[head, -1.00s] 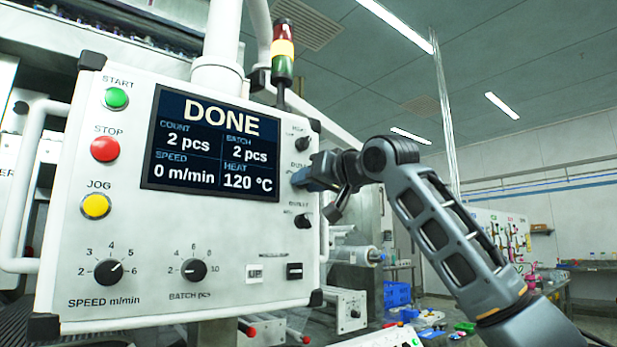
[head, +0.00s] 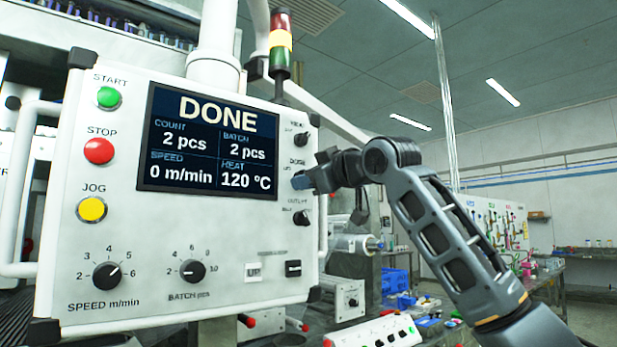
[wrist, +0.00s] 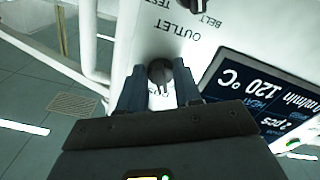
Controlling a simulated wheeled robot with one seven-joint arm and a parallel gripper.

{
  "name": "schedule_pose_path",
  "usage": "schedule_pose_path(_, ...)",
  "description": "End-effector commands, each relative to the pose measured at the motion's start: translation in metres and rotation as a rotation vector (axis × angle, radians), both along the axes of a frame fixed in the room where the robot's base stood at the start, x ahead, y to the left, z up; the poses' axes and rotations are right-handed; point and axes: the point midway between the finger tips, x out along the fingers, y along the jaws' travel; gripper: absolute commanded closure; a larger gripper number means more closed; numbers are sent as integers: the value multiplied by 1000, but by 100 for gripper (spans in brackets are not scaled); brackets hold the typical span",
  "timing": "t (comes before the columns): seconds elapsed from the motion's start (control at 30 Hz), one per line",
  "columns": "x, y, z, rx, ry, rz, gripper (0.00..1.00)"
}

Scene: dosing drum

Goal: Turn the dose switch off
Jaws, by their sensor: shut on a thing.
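The dose switch is a small dark knob (wrist: 160,72) on the right side of the white control panel (head: 90,245). In the wrist view my gripper (wrist: 159,84) has one finger on each side of it and is shut on it. In the head view my gripper (head: 302,181) is at the panel's right side, below the DOSE label (head: 298,161), and hides the knob there. The exact pointing direction of the knob is hard to tell.
The heat knob (head: 301,140) is above my gripper and the outlet knob (head: 301,217) is below it, both close. The screen (head: 208,138) reads DONE just to the left. A white rail runs along the panel's right edge. Open room lies to the right.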

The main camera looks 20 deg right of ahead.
Motion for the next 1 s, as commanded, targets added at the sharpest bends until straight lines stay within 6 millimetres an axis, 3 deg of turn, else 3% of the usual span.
schedule_pose_path(0.6,0,0,-1,-40,-12,0,97)
schedule_pose_path(0.63,0,0,-1,-40,-12,0,65)
schedule_pose_path(0.87,0,0,0,-39,-13,0,43)
schedule_pose_path(1.0,0,0,0,-39,-13,0,42)
